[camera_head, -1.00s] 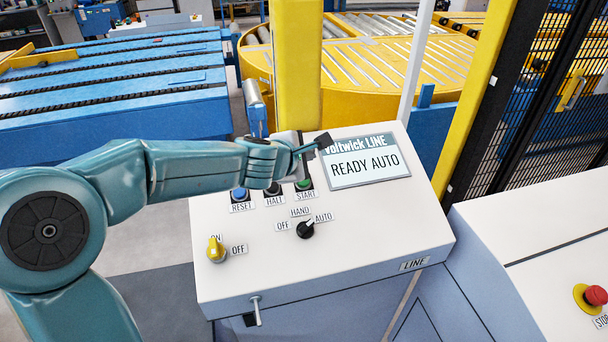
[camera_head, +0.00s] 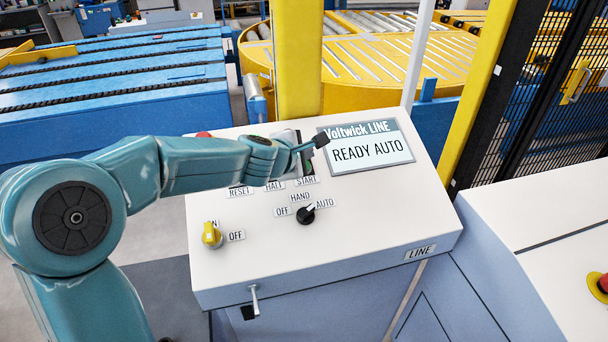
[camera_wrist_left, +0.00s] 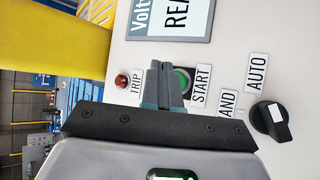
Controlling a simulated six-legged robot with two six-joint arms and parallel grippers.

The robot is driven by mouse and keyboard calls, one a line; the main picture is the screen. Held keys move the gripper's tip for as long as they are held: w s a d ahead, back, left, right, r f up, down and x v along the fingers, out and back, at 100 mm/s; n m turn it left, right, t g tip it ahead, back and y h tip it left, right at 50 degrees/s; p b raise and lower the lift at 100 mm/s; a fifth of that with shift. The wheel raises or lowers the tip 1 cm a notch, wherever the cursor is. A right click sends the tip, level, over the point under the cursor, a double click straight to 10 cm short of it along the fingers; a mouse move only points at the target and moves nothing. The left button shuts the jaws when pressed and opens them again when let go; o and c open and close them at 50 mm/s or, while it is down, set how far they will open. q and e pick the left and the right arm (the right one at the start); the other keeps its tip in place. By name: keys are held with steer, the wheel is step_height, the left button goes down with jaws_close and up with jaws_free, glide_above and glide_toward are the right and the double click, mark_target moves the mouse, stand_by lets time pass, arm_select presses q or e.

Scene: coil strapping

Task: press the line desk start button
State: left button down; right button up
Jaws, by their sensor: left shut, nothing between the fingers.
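The line desk (camera_head: 350,235) has a white sloping top. Its green start button (camera_wrist_left: 182,79) shows in the left wrist view beside the START label (camera_wrist_left: 201,86), partly covered by my fingers. In the head view my arm covers most of it, above the START label (camera_head: 306,181). My right gripper is not in view.
The screen (camera_head: 367,150) reads READY AUTO. A black selector (camera_head: 306,214) and a yellow switch (camera_head: 212,234) stand nearer the front. A red trip button (camera_wrist_left: 122,80) is beside the fingers. A yellow post (camera_head: 298,60) rises behind the desk.

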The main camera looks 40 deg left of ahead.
arm_select(q)
steer(key=shift+f, duration=0.55)
steer(key=shift+s+f+b, duration=0.1)
steer(key=shift+s+b, duration=0.1)
steer(key=shift+b, duration=0.35)
steer(key=shift+w+a+f, duration=0.25)
steer(key=shift+w, duration=0.15)
steer(key=shift+s+d+r, duration=0.1)
steer(key=shift+s+r, duration=0.1)
steer(key=shift+s, duration=0.1)
steer(key=shift+w+f, duration=0.15)
steer(key=shift+w, duration=0.1)
steer(key=shift+s, duration=0.2)
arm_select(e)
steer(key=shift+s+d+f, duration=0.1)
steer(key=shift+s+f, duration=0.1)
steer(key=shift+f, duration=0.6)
arm_select(q)
steer(key=shift+w, duration=0.2)
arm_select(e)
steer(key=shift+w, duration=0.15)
arm_select(q)
steer(key=shift+s, duration=0.15)
